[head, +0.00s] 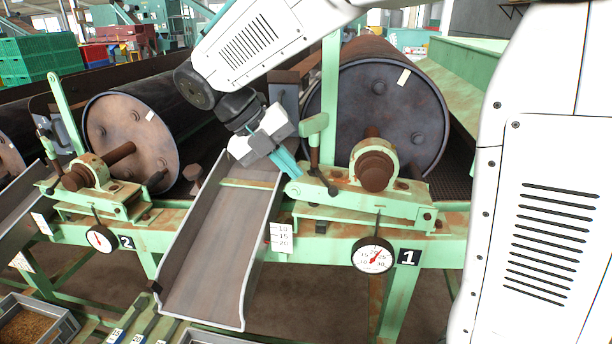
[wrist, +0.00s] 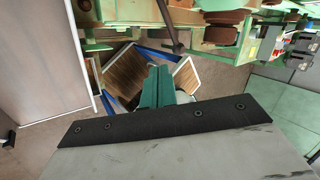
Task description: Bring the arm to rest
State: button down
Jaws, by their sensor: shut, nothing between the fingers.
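My gripper (head: 290,166) is in the middle of the head view, at the end of my white arm. Its teal fingers are together with nothing between them. It hangs over the right edge of the grey metal chute (head: 222,235), close to the green lever (head: 314,135) of the drum marked 1. I cannot tell whether it touches anything.
Drum 1 (head: 375,110) stands behind the gripper and drum 2 (head: 130,135) to its left. A dial (head: 373,255) hangs on the green frame. A grey tray of grain (head: 38,325) is at the lower left. Green crates (head: 40,55) stand at the back left.

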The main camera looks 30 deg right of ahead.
jog(key=s+v, duration=0.1)
jog(key=v, duration=0.6)
jog(key=s+d+f+m+t+y, duration=0.1)
jog(key=s+d+f+m+y, duration=0.1)
jog(key=s+m, duration=0.5)
jog(key=s+d+f+m+t+y, duration=0.1)
jog(key=s+d+f+m, duration=0.3)
jog(key=m, duration=1)
jog(key=s+d+f+m+t+y, duration=0.1)
jog(key=s+d+f+m+y, duration=0.2)
jog(key=s+m, duration=0.8)
jog(key=shift+t+y, duration=0.4)
jog(key=shift+f, duration=0.1)
jog(key=shift+s, duration=0.1)
